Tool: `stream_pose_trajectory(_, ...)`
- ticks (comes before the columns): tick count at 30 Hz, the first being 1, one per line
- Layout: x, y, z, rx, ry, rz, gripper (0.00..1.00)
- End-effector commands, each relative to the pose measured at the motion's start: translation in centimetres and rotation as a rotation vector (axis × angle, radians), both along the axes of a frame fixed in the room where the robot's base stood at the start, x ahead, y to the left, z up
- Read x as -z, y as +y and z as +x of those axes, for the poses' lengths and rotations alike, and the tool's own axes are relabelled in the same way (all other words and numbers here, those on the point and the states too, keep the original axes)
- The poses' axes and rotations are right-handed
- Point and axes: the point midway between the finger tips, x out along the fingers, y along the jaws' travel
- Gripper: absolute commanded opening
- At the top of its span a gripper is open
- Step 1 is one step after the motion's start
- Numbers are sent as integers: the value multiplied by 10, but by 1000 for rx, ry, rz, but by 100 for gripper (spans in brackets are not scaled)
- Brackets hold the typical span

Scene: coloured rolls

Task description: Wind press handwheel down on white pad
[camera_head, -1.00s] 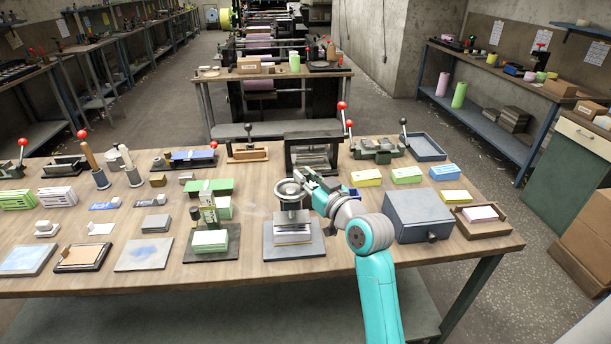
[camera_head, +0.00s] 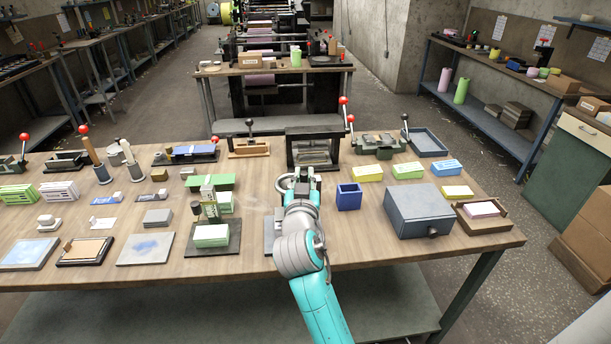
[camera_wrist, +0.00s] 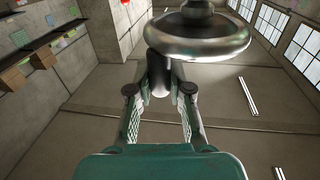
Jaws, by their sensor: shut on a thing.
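The press handwheel (camera_head: 283,182) is mostly behind my arm in the head view. Only the left part of its rim shows. In the wrist view the round metal handwheel (camera_wrist: 198,42) fills the top, with a dark cylindrical handle (camera_wrist: 158,75) at its rim. My gripper (camera_wrist: 160,80) is shut on that handle, one finger on each side. In the head view my gripper (camera_head: 302,185) is at the near right of the wheel. A strip of the press base plate (camera_head: 268,236) shows left of my arm. The white pad is hidden behind my arm.
Left of the press stands another stand with a green block (camera_head: 211,232). To the right are a dark blue open box (camera_head: 348,197) and a large grey box (camera_head: 424,211). A black frame (camera_head: 315,148) stands behind the press.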

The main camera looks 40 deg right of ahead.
Motion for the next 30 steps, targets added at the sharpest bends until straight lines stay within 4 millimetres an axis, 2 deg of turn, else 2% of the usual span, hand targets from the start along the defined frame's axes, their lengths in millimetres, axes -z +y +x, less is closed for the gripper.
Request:
stream_pose_trajectory(11, -1, 13, 2, 281, 0, -1, 0)
stream_pose_trajectory(30, 0, 32, 9, 877, 2, 0, 0)
